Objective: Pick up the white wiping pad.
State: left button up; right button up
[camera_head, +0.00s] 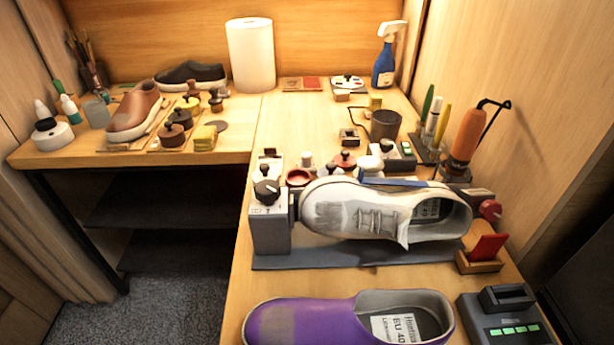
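A round white piece (370,164) stands on the table just behind the white sneaker, in a row of small round tools; it looks like a pad, but I cannot tell for sure that it is the wiping pad. Another flat white disc (347,82) with a dark knob lies farther back, near the paper roll. The white sneaker (350,207) lies in a grey clamp stand (268,225) with a dark knob at its left. Neither of my grippers is in view.
A purple clog (300,322) and a dark button box (503,315) fill the front. A paper roll (251,55) and a blue spray bottle (385,62) stand at the back. Brushes and an orange-handled tool (467,134) stand at right.

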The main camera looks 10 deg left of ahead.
aim_at(307, 162)
jog(key=k+j+z, duration=0.1)
jog(key=j+z, duration=0.3)
jog(key=k+j+z, duration=0.15)
jog(key=z, duration=0.25)
jog(key=k+j+z, duration=0.15)
jog(key=z, duration=0.25)
jog(key=k+j, duration=0.05)
jog(key=j, duration=0.05)
